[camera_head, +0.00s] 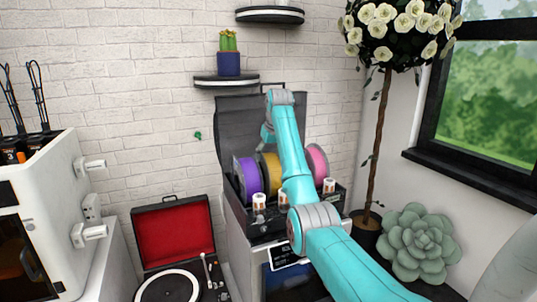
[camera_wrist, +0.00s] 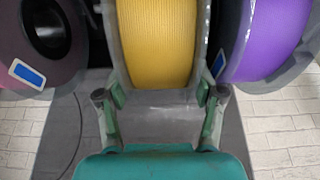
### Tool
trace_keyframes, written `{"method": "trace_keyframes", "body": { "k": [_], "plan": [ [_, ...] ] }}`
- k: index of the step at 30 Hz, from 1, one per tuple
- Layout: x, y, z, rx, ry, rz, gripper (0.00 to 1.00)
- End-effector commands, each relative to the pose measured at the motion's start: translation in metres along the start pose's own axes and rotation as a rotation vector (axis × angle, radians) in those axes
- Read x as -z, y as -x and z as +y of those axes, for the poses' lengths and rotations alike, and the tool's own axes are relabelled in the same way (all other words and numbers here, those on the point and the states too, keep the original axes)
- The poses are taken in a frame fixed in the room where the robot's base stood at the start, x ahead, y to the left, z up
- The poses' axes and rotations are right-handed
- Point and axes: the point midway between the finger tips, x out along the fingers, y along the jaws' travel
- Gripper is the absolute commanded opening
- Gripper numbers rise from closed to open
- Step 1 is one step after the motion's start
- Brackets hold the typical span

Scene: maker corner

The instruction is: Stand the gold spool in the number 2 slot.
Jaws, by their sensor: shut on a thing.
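The gold spool (camera_head: 270,172) is upright in the rack area, between the purple spool (camera_head: 247,176) and the pink spool (camera_head: 318,161). My arm hides part of it. In the wrist view the gold spool (camera_wrist: 159,45) sits between the two fingers of my gripper (camera_wrist: 160,93), which is shut on its rim. The black slotted rack (camera_head: 243,222) has white labels (camera_head: 259,201) on its front, too small to read. I cannot tell whether the gold spool rests on the rack floor or is slightly raised, nor which slot it is over.
In the wrist view the purple spool (camera_wrist: 268,38) is close on the right, and a dark pinkish spool (camera_wrist: 38,45) is on the left. A record player (camera_head: 172,285) and white machine (camera_head: 40,215) stand left, a potted tree (camera_head: 378,140) right. Shelves (camera_head: 226,82) hang above.

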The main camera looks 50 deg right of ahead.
Motion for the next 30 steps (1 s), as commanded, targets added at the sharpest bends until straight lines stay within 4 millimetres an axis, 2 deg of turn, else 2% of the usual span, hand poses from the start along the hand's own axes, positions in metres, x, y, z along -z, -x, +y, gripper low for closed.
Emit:
{"method": "trace_keyframes", "body": {
  "k": [8,9,11,12,23,30],
  "plan": [
    [0.001,0.002,0.000,-0.001,0.000,0.005,0.00],
    [0.001,0.002,0.000,-0.001,0.000,0.005,0.77],
    [0.001,0.002,0.000,-0.001,0.000,0.004,0.92],
    [0.001,0.001,0.000,-0.001,0.000,0.004,0.97],
    [-0.001,0.001,0.000,0.001,0.000,-0.002,0.97],
    [0.001,0.035,0.000,-0.001,0.000,0.004,0.97]
  ]
}}
